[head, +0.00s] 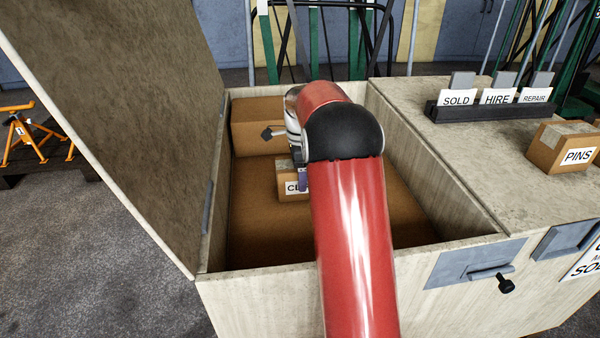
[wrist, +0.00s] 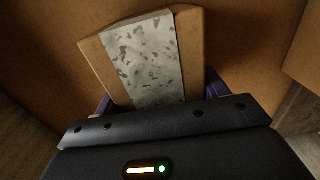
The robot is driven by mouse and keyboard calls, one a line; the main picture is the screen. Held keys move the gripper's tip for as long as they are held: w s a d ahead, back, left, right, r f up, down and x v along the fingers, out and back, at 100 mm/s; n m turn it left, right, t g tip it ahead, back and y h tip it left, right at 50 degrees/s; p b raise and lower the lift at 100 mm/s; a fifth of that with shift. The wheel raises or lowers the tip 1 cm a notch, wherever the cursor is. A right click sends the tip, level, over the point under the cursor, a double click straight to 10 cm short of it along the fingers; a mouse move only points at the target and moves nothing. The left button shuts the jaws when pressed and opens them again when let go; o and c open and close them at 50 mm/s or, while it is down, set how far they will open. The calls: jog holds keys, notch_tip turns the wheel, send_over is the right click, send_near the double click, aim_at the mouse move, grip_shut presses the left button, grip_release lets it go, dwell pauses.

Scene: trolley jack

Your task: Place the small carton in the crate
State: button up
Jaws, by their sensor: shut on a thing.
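The small carton (head: 291,187) is inside the wooden crate (head: 445,190), with part of a label reading "CL" showing. The arm hides its right side in the head view. In the wrist view the carton (wrist: 150,58) has a band of speckled grey tape across its top. My gripper (wrist: 205,102) is shut on the carton, its purple fingers on both sides of it. Larger brown cartons (head: 258,125) lie in the crate under and behind it. I cannot tell whether the small carton touches the one below.
The crate's lid (head: 120,100) stands open on the left. On the right, a wooden top bears a card holder (head: 490,108) with SOLD, HIRE and REPAIR cards and a PINS carton (head: 565,147). A latch (head: 475,265) is on the front. Orange stands (head: 32,135) are at far left.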

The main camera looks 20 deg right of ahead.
jog(key=o, duration=0.9)
jog(key=shift+f, duration=0.2)
jog(key=shift+c, duration=0.2)
jog(key=o, duration=0.4)
jog(key=shift+o, duration=0.2)
jog(key=shift+r, duration=0.1)
notch_tip(320, 180, up, 12)
jog(key=shift+r+p, duration=0.15)
jog(key=shift+p, duration=0.5)
